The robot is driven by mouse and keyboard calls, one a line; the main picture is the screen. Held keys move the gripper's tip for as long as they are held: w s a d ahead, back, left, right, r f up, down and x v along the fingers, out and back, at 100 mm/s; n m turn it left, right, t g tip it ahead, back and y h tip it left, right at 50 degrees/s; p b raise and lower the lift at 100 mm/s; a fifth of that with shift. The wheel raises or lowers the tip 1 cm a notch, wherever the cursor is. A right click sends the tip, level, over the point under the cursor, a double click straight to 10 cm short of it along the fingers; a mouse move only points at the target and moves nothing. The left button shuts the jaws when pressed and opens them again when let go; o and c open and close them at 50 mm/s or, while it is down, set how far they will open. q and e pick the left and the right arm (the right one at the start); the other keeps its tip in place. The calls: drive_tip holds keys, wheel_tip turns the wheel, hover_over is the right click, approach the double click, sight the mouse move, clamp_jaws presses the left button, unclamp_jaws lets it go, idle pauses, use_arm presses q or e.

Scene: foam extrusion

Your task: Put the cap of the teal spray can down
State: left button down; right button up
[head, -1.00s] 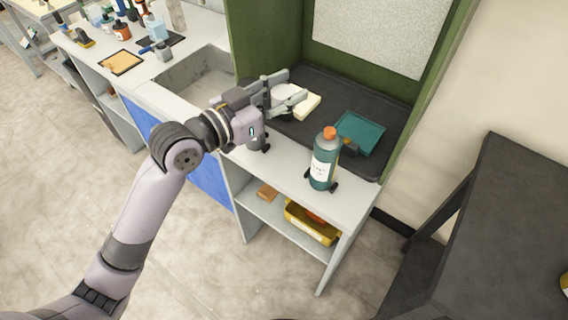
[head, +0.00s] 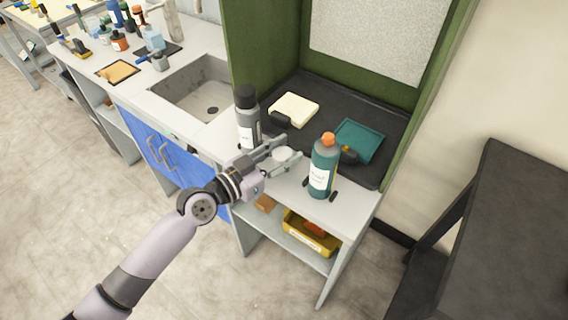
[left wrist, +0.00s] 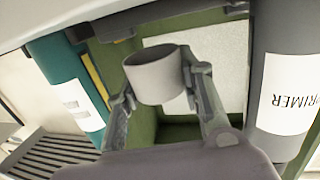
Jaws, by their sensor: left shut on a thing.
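My left gripper (head: 284,158) is shut on a pale grey-white cap (head: 284,153), a short open cylinder. In the left wrist view the cap (left wrist: 153,79) sits between the two fingers (left wrist: 160,95). The teal spray can (head: 322,178) stands upright on the counter just right of the gripper, with an orange top and a white label. It also shows at the left of the left wrist view (left wrist: 62,75). I cannot tell whether the cap touches the counter. My right gripper is not in view.
A dark grey can (head: 247,125) labelled PRIMER stands left of the gripper. Behind are a dark mat (head: 310,125), a cream sponge-like block (head: 294,108) and a teal tray (head: 358,140). A sink (head: 200,95) lies to the left. The counter front (head: 295,195) has some bare room.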

use_arm(q)
wheel_tip(320, 180, down, 3)
drive_tip(key=shift+f+b, duration=0.1)
drive_tip(key=shift+b, duration=0.45)
drive_tip(key=shift+f, duration=0.15)
drive_tip(key=c, duration=1.6)
unclamp_jaws()
drive_tip(key=shift+f, duration=0.1)
drive_tip(key=o, duration=0.5)
